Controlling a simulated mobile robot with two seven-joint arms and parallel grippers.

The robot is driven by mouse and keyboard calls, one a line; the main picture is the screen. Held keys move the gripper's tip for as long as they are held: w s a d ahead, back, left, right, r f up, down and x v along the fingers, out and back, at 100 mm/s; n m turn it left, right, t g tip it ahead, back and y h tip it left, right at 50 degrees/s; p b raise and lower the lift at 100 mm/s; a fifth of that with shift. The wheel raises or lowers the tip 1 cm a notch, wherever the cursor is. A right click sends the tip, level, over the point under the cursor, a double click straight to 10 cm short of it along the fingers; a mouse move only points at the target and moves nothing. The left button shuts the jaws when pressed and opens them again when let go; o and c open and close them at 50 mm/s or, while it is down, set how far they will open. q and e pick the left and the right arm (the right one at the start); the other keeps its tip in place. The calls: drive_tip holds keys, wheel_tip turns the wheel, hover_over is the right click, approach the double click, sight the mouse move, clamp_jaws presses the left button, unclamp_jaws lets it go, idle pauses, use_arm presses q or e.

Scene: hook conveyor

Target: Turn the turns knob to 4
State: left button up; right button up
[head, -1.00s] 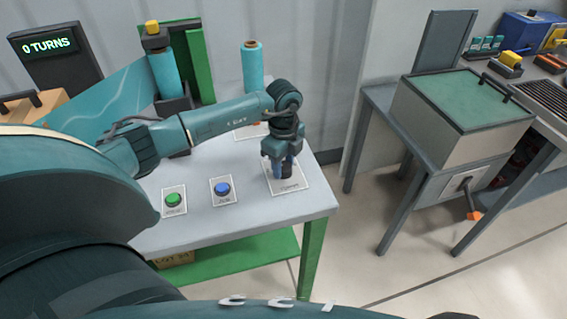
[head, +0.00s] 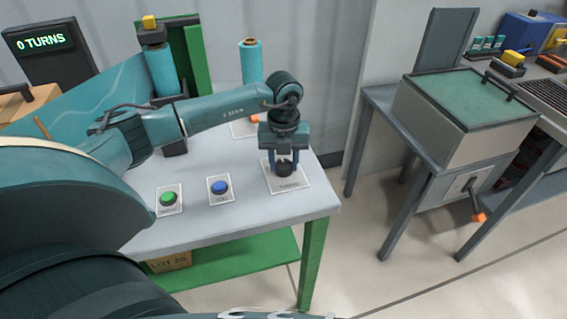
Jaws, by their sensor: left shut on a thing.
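The turns knob (head: 285,170) is a dark round knob on a white labelled plate (head: 299,184) near the right end of the grey table. My left gripper (head: 285,164) points down over it, with one finger on each side, and is shut on the knob. The display (head: 44,43) at the upper left reads "0 TURNS" in green. The knob's pointer and any scale marks are too small or hidden to read. My right gripper is not in view.
On the table (head: 222,228) are a green button (head: 168,198) and a blue button (head: 219,187), left of the knob. Teal rolls (head: 250,65) stand behind my left arm. A green-topped box (head: 468,98) on a separate stand is at the right.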

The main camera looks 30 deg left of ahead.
use_arm(q)
drive_tip(key=m+b, duration=0.1)
drive_tip(key=m, duration=0.1)
drive_tip(key=shift+m, duration=0.4)
drive_tip(key=shift+m+b, duration=0.4)
drive_tip(key=shift+m, duration=0.5)
drive_tip(key=shift+m+b, duration=0.35)
drive_tip(key=shift+m, duration=0.55)
drive_tip(key=m+b, duration=0.1)
drive_tip(key=m, duration=0.2)
drive_tip(key=shift+m, duration=0.4)
drive_tip(key=shift+m+b, duration=0.4)
drive_tip(key=shift+m, duration=0.2)
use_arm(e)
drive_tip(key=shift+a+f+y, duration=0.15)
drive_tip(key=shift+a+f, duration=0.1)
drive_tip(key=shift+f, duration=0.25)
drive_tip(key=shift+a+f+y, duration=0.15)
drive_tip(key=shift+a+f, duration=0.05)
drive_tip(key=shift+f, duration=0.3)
use_arm(q)
drive_tip(key=shift+m, duration=0.3)
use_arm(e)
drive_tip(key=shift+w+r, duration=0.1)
use_arm(q)
drive_tip(key=o, duration=1)
drive_tip(key=shift+c, duration=0.2)
